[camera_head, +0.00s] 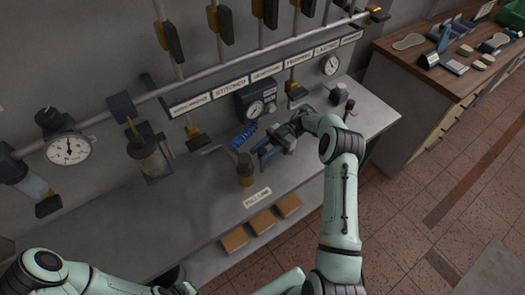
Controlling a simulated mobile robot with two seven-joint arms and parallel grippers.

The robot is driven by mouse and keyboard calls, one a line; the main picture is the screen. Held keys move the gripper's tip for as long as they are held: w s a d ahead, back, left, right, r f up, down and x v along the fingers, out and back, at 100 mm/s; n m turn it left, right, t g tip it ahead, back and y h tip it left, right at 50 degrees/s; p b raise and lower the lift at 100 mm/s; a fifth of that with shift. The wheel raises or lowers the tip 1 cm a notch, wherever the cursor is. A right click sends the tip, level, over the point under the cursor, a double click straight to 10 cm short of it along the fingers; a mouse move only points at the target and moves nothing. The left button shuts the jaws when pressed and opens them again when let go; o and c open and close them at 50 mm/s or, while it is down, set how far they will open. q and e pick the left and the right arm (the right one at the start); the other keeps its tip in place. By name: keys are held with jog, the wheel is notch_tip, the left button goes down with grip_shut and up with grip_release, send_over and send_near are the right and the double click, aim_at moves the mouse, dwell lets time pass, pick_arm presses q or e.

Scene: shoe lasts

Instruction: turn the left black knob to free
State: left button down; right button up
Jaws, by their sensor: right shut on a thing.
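A round black knob (49,118) sits on top of the regulator with a white dial gauge (68,150) on the wall at the far left. No gripper is near it. My right gripper (268,150) is over the grey bench and shut on a blue tool (265,154), largely hidden by the gripper. A blue coil (243,137) lies just to its left. My left arm comes in at the bottom left, and its gripper (180,289) is small at the bottom edge; its fingers are unclear. Another dark knob (349,104) stands at the bench's right end.
A pipe with hanging yellow-and-black valves (219,22) crosses the wall. A dark cylinder (245,174) stands left of my right gripper. Three tan blocks (262,221) lie along the bench's front. A wooden bench (400,62) stands right. The bench's left part is clear.

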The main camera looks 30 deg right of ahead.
jog(key=shift+r+n+g, duration=0.15)
jog(key=shift+n+g, duration=0.15)
jog(key=shift+g, duration=0.1)
jog(key=o, duration=0.9)
